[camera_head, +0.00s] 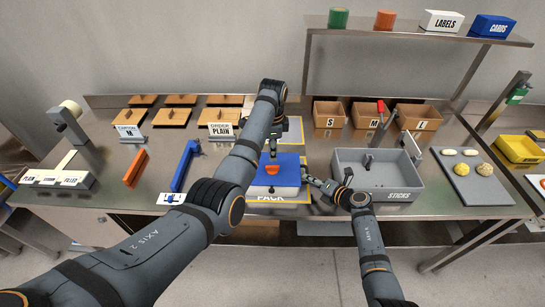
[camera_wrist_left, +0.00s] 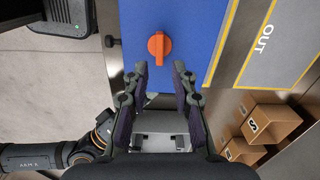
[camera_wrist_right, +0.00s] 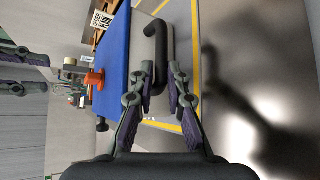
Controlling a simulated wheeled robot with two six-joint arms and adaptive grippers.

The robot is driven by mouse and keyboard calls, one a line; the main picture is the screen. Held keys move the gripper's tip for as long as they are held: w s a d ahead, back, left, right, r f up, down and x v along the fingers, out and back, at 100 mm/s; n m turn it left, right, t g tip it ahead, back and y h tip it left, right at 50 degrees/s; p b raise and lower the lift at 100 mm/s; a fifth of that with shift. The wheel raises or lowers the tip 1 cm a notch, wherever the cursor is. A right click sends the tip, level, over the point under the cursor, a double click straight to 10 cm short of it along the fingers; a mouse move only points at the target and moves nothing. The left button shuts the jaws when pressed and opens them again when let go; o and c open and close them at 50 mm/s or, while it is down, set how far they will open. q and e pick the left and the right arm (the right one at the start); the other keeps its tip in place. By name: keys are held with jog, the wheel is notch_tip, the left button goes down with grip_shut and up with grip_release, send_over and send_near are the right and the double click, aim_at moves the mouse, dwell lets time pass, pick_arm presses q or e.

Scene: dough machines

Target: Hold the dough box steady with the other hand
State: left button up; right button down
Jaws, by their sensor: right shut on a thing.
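The dough box (camera_head: 277,189) is pale with a blue lid and sits on the yellow-edged PACK mat. An orange knob (camera_head: 272,169) stands on the lid; it also shows in the left wrist view (camera_wrist_left: 159,46). My left gripper (camera_head: 271,152) is over the lid, fingers apart, with the knob just beyond its fingertips and nothing between them. My right gripper (camera_head: 309,183) is at the box's right side. In the right wrist view, its fingers (camera_wrist_right: 160,72) close at the black side handle (camera_wrist_right: 161,38) of the box. The exact contact is partly hidden by the fingers.
A grey STICKS bin (camera_head: 400,194) stands close on the right, beneath my right arm. Cardboard boxes (camera_head: 328,114) marked S, M and L stand behind it. A blue tool (camera_head: 185,165) and an orange bar (camera_head: 136,168) lie left.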

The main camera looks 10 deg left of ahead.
jog(key=shift+s+f, duration=0.15)
jog(key=shift+f, duration=0.15)
pick_arm(q)
notch_tip(320, 180, up, 8)
jog(key=shift+s+f, duration=0.15)
jog(key=shift+f, duration=0.05)
pick_arm(e)
jog(key=c, duration=1.3)
grip_release()
pick_arm(q)
jog(key=shift+f, duration=0.1)
pick_arm(e)
jog(key=shift+o, duration=0.2)
jog(key=shift+r, duration=0.1)
jog(key=shift+r, duration=0.1)
